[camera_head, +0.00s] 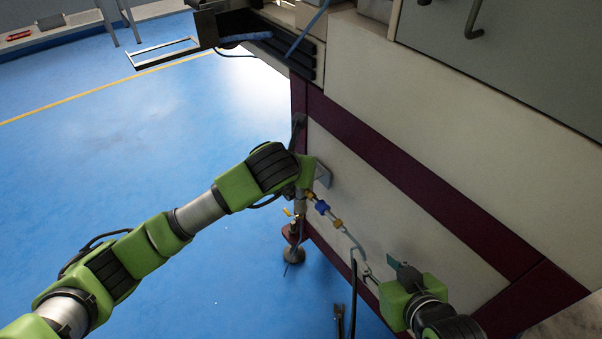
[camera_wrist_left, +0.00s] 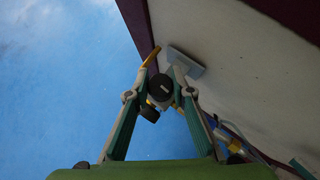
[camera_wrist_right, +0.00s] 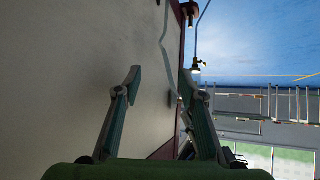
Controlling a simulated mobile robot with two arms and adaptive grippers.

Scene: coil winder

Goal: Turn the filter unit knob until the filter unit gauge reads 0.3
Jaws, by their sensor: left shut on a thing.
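In the left wrist view, a dark round knob (camera_wrist_left: 160,87) with a small pale mark on top sits between the fingertips of my left gripper (camera_wrist_left: 160,80). The fingers are shut on it from both sides. A smaller dark round part (camera_wrist_left: 149,114) shows just below it; I cannot tell what it is. No gauge face or reading can be made out. In the head view, my left wrist hides the knob and most of the filter unit by the panel. My right gripper (camera_wrist_right: 161,82) is open and empty in the right wrist view, beside the pale panel.
A grey bracket plate (camera_head: 322,174) stands out from the cream panel (camera_head: 365,185). A pipe with a blue fitting (camera_head: 321,207) and brass fittings runs along it towards my right gripper. The blue floor (camera_head: 150,130) at left is clear. A drawer handle (camera_head: 472,20) juts out above.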

